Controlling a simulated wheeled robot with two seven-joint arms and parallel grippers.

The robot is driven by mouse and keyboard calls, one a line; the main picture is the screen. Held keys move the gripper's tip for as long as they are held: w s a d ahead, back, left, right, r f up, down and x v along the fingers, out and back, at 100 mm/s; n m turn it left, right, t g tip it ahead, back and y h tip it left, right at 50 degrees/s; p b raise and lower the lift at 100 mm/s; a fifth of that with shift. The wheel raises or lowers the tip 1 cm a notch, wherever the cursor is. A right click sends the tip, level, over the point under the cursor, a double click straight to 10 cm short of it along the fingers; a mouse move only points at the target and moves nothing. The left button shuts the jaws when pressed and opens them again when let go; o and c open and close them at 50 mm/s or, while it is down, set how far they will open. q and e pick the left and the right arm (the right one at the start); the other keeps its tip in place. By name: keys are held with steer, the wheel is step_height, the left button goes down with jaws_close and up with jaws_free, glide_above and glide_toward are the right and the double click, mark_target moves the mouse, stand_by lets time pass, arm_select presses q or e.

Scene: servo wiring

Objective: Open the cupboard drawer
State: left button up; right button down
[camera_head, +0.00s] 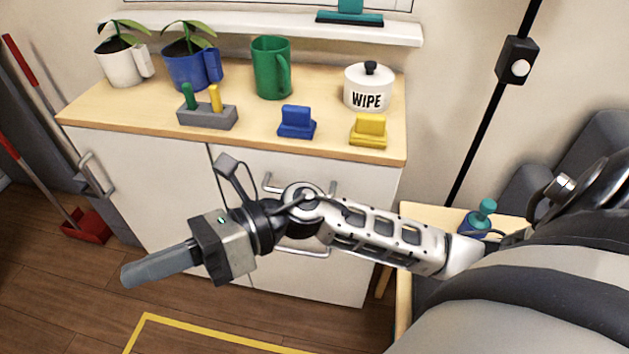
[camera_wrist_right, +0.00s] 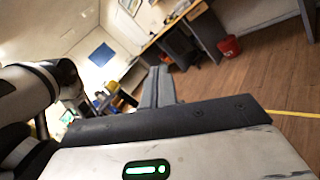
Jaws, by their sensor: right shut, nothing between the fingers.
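The white cupboard (camera_head: 170,168) with a light wood top stands against the wall in the head view. Its right part has a drawer front (camera_head: 370,185) with a metal bar handle (camera_head: 268,184), partly covered by my right arm. A second bar handle (camera_head: 312,254) shows lower down, also partly covered. The fronts look flush, so no drawer stands visibly open. My right gripper (camera_head: 128,276) is shut and empty, in front of the cupboard and left of the drawer handles, pointing left. Its fingers also show together in the right wrist view (camera_wrist_right: 160,82). My left gripper is out of view.
The cupboard top holds two potted plants, a green mug (camera_head: 271,70), a WIPE jar (camera_head: 368,88), a grey block (camera_head: 206,116), a blue piece (camera_head: 296,122) and a yellow piece (camera_head: 369,130). A red dustpan (camera_head: 87,226) stands left. Open floor lies in front.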

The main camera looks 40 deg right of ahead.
steer(key=w+d+f+n+g+h+b, duration=0.1)
steer(key=w+d+f+n+g+h, duration=0.15)
steer(key=d+f+n+h, duration=0.7)
steer(key=w+d+n+t+h+b, duration=0.1)
steer(key=w+d+n+h, duration=0.25)
steer(key=d+h, duration=0.45)
steer(key=w+d+n+t+h+b, duration=0.1)
steer(key=w+d+n+t+h, duration=0.25)
steer(key=d, duration=0.95)
steer(key=shift+m+g+h, duration=0.35)
steer(key=shift+g+h, duration=0.25)
steer(key=shift+g, duration=0.3)
steer(key=x, duration=0.8)
steer(key=shift+w+a+f, duration=0.1)
steer(key=shift+w+a, duration=0.1)
steer(key=shift+w, duration=0.2)
